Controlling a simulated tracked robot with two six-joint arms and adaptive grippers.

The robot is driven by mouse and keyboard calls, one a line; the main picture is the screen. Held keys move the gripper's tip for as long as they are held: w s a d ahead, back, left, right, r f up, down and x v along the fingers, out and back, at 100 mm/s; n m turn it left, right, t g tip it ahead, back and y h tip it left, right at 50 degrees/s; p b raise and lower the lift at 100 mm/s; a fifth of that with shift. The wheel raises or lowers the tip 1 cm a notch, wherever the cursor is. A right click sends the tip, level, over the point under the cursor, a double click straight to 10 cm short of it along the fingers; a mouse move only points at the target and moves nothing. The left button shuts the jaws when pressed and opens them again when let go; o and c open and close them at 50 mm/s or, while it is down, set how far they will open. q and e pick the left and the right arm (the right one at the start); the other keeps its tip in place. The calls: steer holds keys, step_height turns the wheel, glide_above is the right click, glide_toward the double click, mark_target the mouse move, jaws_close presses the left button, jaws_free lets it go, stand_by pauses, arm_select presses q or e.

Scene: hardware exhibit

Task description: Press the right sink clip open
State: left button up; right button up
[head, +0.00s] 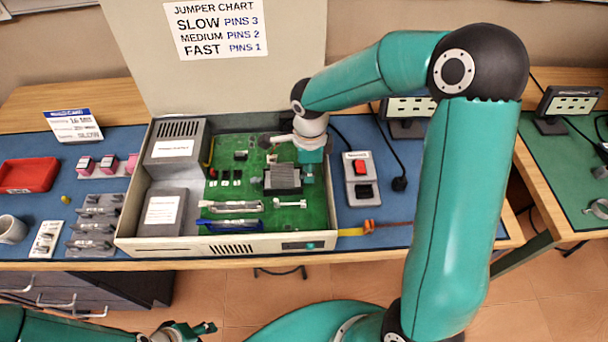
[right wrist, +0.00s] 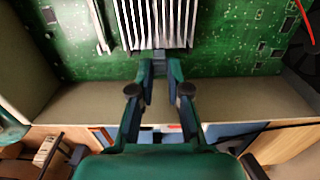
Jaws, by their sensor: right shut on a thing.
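The grey finned heat sink (head: 283,179) stands on the green circuit board (head: 230,190) inside an open case. My right gripper (head: 307,176) is at the right side of the sink, low over the board. In the right wrist view the sink's fins (right wrist: 155,22) are just beyond the fingertips of that gripper (right wrist: 160,66). The fingertips are close together on the small right sink clip at the sink's edge; they mostly hide it, and I cannot tell its lever position. My left gripper (head: 196,329) is at the bottom edge, away from the case, its jaw opening unclear.
The case wall (head: 230,243) borders the board in front, and the raised lid (head: 290,75) stands behind. A drive box (head: 163,211) fills the left side. A switch box (head: 360,178) stands to the right. White and blue modules (head: 234,224) lie near the front.

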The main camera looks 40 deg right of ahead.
steer(key=shift+s+d+f+b, duration=0.2)
steer(key=shift+d+f+b, duration=0.15)
steer(key=shift+b, duration=0.4)
stand_by(0.7)
steer(key=shift+s+d+f, duration=0.1)
steer(key=shift+d, duration=0.05)
stand_by(0.3)
steer(key=o, duration=0.4)
steer(key=shift+o, duration=0.2)
step_height(320, 180, up, 7)
steer(key=p, duration=0.3)
stand_by(0.8)
stand_by(0.5)
